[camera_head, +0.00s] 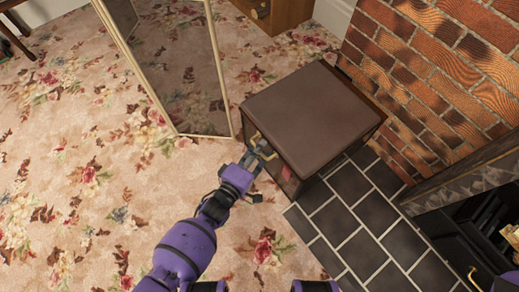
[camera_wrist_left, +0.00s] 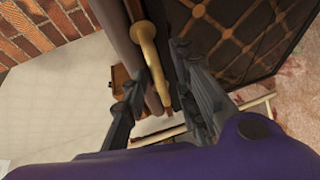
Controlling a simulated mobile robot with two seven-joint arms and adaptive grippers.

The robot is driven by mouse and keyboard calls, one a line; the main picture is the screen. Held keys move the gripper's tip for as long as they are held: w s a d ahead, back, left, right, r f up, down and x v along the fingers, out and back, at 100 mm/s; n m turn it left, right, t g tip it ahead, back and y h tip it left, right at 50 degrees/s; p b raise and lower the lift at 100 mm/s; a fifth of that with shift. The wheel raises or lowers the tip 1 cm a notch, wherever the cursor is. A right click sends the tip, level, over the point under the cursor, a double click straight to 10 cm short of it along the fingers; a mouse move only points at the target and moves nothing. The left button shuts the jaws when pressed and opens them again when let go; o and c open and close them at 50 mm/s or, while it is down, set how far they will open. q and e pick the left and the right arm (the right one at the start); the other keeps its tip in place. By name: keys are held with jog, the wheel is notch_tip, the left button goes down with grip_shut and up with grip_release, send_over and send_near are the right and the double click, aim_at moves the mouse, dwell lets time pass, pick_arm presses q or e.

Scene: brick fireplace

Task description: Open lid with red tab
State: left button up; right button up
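A brown box (camera_head: 310,112) with a flat, closed-looking lid stands beside the brick fireplace. A brass handle (camera_head: 256,139) is at the lid's left edge; it also shows large in the left wrist view (camera_wrist_left: 148,52). A small red patch (camera_head: 288,173) shows on the box's front side, below the lid; I cannot tell whether it is the tab. My left gripper (camera_head: 262,150) is at the handle. In the left wrist view its fingers (camera_wrist_left: 160,85) are spread, with the brass handle between or just beyond them; contact is unclear.
A framed folding screen (camera_head: 180,65) stands close to the box's left. The brick wall (camera_head: 430,75) is right behind the box. Dark hearth tiles (camera_head: 355,215) lie at its front right. The floral carpet (camera_head: 80,190) is open at left.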

pick_arm(q)
jog(key=shift+w+d, duration=0.1)
jog(key=shift+w, duration=0.05)
jog(key=shift+c, duration=0.4)
grip_shut()
